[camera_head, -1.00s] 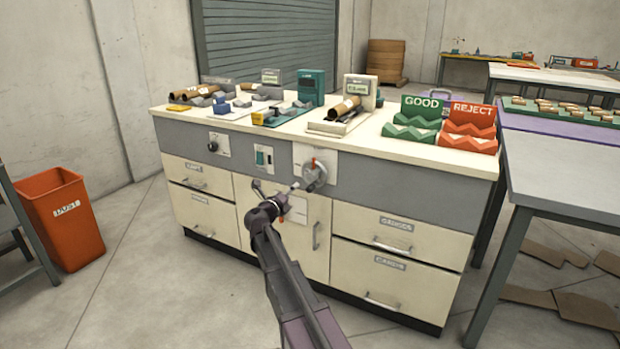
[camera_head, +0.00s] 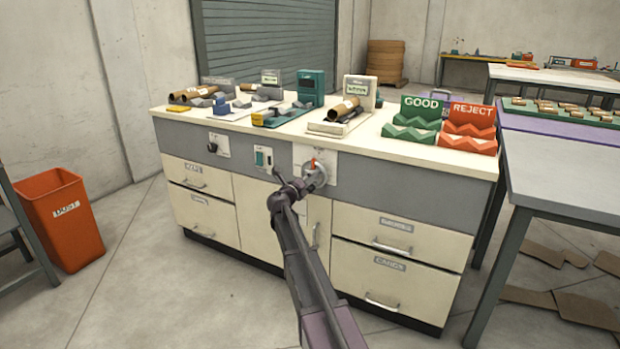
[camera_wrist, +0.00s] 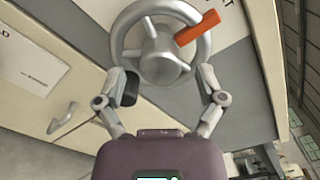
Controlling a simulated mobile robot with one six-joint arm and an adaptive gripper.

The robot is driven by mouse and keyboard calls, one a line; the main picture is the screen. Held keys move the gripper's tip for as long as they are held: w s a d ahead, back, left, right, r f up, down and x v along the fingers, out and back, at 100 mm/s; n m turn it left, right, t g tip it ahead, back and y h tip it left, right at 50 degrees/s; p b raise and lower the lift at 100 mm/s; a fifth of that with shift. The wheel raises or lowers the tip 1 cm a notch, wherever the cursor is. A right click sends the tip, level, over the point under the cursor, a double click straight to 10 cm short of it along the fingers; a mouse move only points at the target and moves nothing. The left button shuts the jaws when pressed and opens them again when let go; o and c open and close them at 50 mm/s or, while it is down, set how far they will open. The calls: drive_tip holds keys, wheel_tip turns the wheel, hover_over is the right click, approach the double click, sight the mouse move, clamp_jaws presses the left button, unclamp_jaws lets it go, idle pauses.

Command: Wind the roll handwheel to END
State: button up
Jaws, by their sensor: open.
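The roll handwheel (camera_head: 315,175) is a grey spoked wheel on a white plate on the cabinet's grey front panel. In the wrist view the handwheel (camera_wrist: 160,50) fills the top middle, with an orange-red marker (camera_wrist: 198,28) at its upper right. My gripper (camera_head: 303,184) is at the wheel in the head view. In the wrist view my gripper (camera_wrist: 165,80) is open, one finger at each side of the wheel's lower rim. I cannot tell whether the fingers touch the rim. The END mark is not readable.
The cabinet's drawers and door handles (camera_head: 315,237) sit below the panel. A green switch (camera_head: 263,158) is left of the wheel. GOOD (camera_head: 418,118) and REJECT (camera_head: 470,125) racks stand on the counter. A grey table (camera_head: 565,180) is at right, an orange bin (camera_head: 62,220) at left.

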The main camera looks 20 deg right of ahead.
drive_tip(key=shift+x, duration=1.25)
drive_tip(key=c, duration=1.1)
